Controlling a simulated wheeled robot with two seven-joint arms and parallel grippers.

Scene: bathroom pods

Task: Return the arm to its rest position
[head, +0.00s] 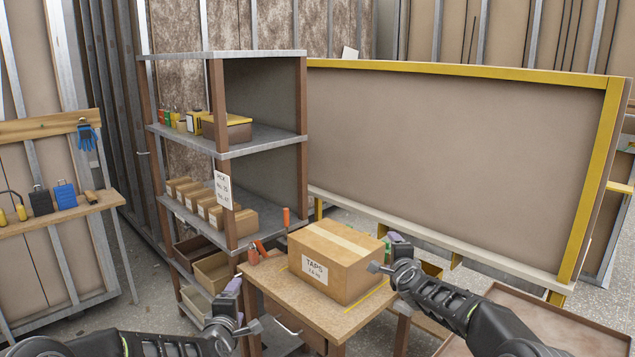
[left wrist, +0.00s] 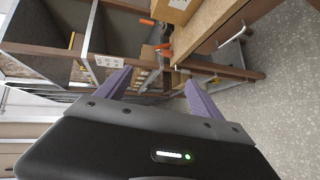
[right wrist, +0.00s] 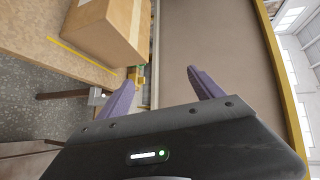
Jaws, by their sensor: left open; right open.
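My left gripper (head: 236,307) is at the bottom of the head view, left of the wooden table's front corner. In the left wrist view its purple fingers (left wrist: 156,85) stand apart with nothing between them. My right gripper (head: 383,253) is beside the right side of the cardboard box labelled TAPS (head: 334,262). In the right wrist view its fingers (right wrist: 159,92) are apart and empty, and the box (right wrist: 105,30) lies to the upper left. I cannot tell from the head view whether the right gripper touches the box.
The box sits on a small wooden table (head: 320,321) with orange-handled clamps. A shelf rack (head: 222,148) with small boxes stands behind left. A yellow-framed panel (head: 450,165) stands behind right. A brown tray (head: 520,318) is at lower right. A tool bench (head: 60,215) is far left.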

